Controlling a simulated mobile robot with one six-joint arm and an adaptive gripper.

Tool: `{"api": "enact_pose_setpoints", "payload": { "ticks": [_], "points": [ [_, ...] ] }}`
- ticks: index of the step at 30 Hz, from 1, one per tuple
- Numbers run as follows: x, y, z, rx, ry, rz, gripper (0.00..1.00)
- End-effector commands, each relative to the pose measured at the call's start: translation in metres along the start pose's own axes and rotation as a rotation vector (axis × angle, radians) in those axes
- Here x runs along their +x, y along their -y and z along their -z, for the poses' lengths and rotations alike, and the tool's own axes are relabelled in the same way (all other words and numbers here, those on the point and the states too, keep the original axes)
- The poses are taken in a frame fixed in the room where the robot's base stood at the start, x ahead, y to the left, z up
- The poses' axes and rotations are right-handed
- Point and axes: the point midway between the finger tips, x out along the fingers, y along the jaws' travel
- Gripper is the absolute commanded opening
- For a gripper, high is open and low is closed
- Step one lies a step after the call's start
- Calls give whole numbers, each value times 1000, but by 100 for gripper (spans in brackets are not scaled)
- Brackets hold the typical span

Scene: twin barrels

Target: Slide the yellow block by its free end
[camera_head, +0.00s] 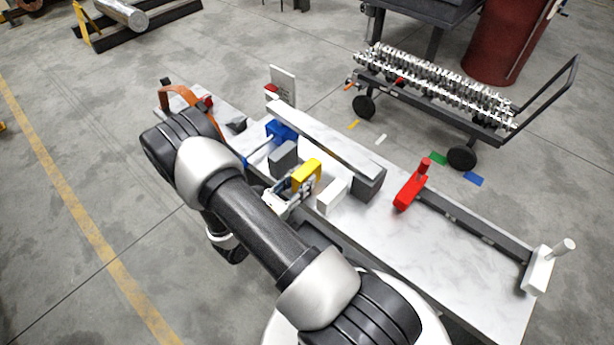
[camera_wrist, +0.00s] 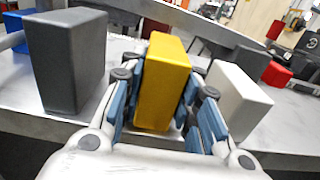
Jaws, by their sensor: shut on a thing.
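The yellow block (camera_head: 308,170) stands on the marble-topped table, between a dark grey block and a white block. My gripper (camera_head: 291,189) reaches it from the near side. In the wrist view the yellow block (camera_wrist: 165,82) is upright between the two blue-padded fingers of my gripper (camera_wrist: 165,115), which are shut on its near end. The far end of the block and its underside are hidden.
The dark grey block (camera_wrist: 68,60) is close on the left and the white block (camera_wrist: 237,98) close on the right. A long bar (camera_head: 325,137) lies behind them. The table's front right (camera_head: 430,255) is clear.

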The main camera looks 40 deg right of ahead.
Motion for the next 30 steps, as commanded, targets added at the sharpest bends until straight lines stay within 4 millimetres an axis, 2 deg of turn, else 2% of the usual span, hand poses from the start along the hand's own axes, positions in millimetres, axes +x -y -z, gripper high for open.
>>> {"api": "enact_pose_setpoints", "payload": {
  "ticks": [30],
  "points": [
    [23, 0, -2, 2, 4, 2, 7]
  ]
}}
